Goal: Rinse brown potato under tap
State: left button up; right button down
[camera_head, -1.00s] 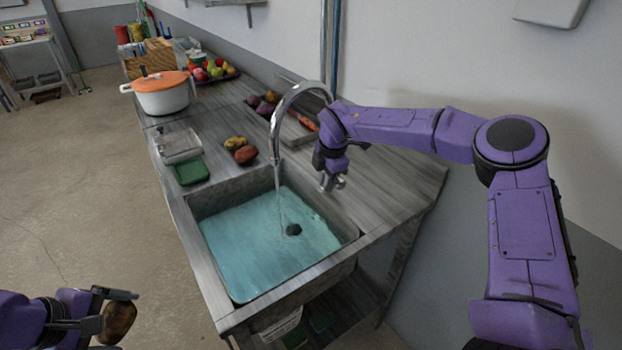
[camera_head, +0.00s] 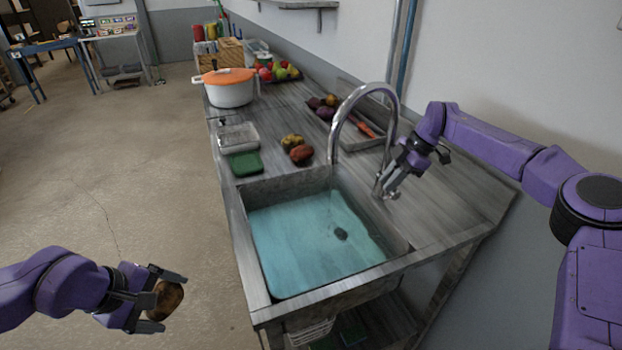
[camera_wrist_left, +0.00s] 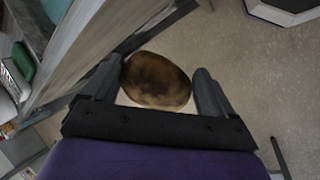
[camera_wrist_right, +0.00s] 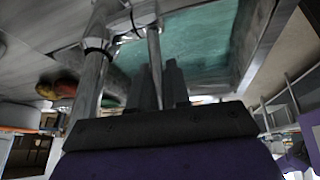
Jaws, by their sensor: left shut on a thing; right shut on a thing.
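The brown potato (camera_head: 167,300) is held between the fingers of my left gripper (camera_head: 168,298), over the floor left of the sink. In the left wrist view the potato (camera_wrist_left: 156,80) sits between both fingers. The curved metal tap (camera_head: 352,97) stands at the sink's back right, its spout over the basin. My right gripper (camera_head: 392,184) is shut on the tap's handle near its base. In the right wrist view its fingers (camera_wrist_right: 160,85) are close together around a thin metal lever. The sink (camera_head: 262,285) holds blue water and a dark drain. I see no clear stream from the spout.
A green sponge (camera_head: 245,164), a soap tray (camera_head: 238,137) and loose potatoes (camera_head: 300,153) lie behind the sink. A white pot with an orange lid (camera_head: 229,90) stands farther back. The sink's front left edge lies between my left gripper and the basin.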

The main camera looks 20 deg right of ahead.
pick_arm(q)
jog(key=shift+f, duration=0.25)
pick_arm(e)
jog(key=shift+w+d+r+y, duration=0.15)
jog(key=shift+d+y, duration=0.15)
jog(key=shift+y, duration=0.2)
jog(key=c, duration=1.2)
grip_release()
jog(key=shift+o, duration=0.2)
pick_arm(q)
jog(key=shift+f+b, duration=0.15)
jog(key=shift+b, duration=0.15)
pick_arm(e)
jog(key=shift+d+r, duration=0.25)
pick_arm(q)
jog(key=shift+f, duration=0.2)
pick_arm(e)
jog(key=v, duration=1.1)
jog(key=shift+r, duration=0.2)
pick_arm(q)
jog(key=shift+s+f, duration=0.1)
pick_arm(e)
jog(key=shift+s+d+f, duration=0.15)
jog(key=shift+s, duration=0.05)
